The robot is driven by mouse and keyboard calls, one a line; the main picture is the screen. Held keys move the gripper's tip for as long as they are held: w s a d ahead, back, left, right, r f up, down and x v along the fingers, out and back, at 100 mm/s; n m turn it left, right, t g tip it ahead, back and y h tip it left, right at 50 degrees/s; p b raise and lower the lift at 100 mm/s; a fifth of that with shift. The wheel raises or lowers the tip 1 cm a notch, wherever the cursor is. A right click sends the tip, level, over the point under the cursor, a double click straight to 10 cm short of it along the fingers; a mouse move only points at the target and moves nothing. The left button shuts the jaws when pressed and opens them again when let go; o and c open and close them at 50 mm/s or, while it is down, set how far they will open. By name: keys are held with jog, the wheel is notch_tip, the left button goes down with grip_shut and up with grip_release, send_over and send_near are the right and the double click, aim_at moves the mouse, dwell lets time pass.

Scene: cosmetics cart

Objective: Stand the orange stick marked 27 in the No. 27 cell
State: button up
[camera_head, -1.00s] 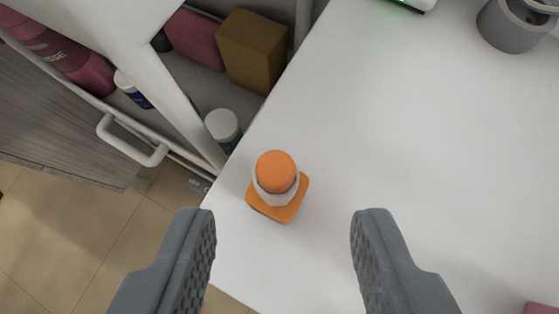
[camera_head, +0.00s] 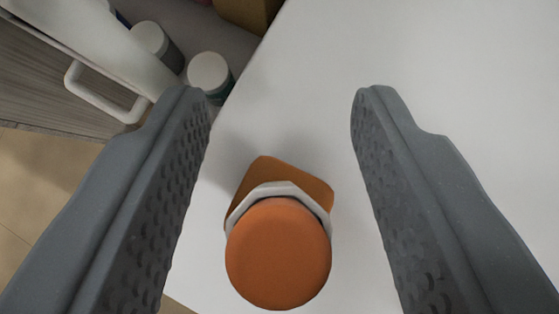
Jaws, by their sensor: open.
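The orange stick (camera_head: 278,252) stands upright on the white table top near its left edge. It has a round orange top, a pale white collar and a squarish orange base. No number shows on it from above. My gripper (camera_head: 281,95) is open, with one grey ridged finger on each side of the stick. Neither finger touches it, and the gap on the right looks a little wider. The No. 27 cell is not in view.
The white table top (camera_head: 430,60) is clear around the stick and to the right. Beyond its left edge are a shelf with white-capped bottles (camera_head: 209,73), a brown box (camera_head: 249,12) and a white handle (camera_head: 105,92).

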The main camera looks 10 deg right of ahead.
aim_at(280, 242)
grip_shut()
jog(key=shift+r, duration=0.15)
jog(key=shift+r, duration=1.75)
jog(key=shift+s+f, duration=0.1)
jog(key=shift+s, duration=0.35)
jog(key=s+a+r, duration=0.2)
jog(key=s, duration=1.2)
notch_tip(280, 242, down, 13)
jog(key=s+d+n+y, duration=0.1)
jog(key=shift+s+d+r, duration=0.2)
jog(key=shift+s+d, duration=0.2)
